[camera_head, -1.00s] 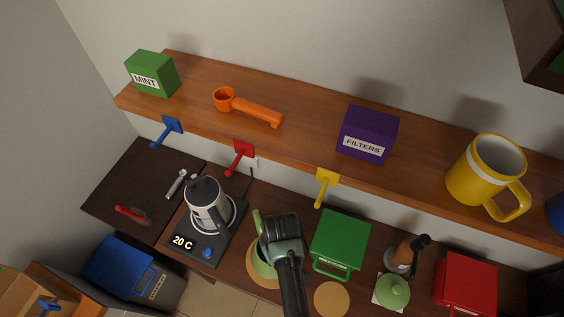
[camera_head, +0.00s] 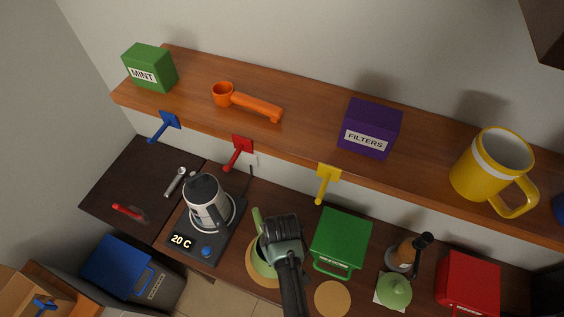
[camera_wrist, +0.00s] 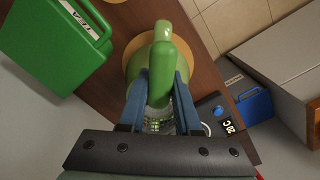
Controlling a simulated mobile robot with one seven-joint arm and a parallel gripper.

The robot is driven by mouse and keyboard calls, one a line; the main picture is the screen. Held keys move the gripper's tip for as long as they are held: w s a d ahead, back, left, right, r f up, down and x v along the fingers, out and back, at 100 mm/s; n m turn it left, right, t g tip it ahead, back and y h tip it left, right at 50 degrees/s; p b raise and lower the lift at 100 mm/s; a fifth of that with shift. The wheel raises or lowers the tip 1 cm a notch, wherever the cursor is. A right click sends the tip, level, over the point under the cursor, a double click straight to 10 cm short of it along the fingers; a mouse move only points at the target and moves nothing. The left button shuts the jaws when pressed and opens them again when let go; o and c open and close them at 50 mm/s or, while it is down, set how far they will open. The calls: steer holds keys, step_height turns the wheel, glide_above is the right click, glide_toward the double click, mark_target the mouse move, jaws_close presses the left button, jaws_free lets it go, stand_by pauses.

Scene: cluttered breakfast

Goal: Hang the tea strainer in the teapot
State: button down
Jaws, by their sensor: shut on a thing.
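My gripper (camera_wrist: 160,100) has its blue fingers shut on the bright green handle of the tea strainer (camera_wrist: 161,75). Some wire mesh shows between and below the fingers in the wrist view. The pale green teapot (camera_head: 261,264) stands on a round cork mat, largely hidden under my gripper (camera_head: 283,262) in the head view. A pale green upright part of it shows left of the gripper. In the wrist view the teapot (camera_wrist: 143,67) lies behind the strainer handle. Whether the mesh is inside the teapot opening cannot be told.
A kettle (camera_head: 205,200) on its heating base stands left of the teapot. A green tea box (camera_head: 341,240) stands close right. A pale green lid (camera_head: 394,290), a brown-and-black tool (camera_head: 408,253) and a red box (camera_head: 468,284) are farther right. A shelf with hooks overhangs the back.

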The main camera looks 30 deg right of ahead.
steer(key=shift+f+b, duration=0.85)
steer(key=shift+f, duration=0.2)
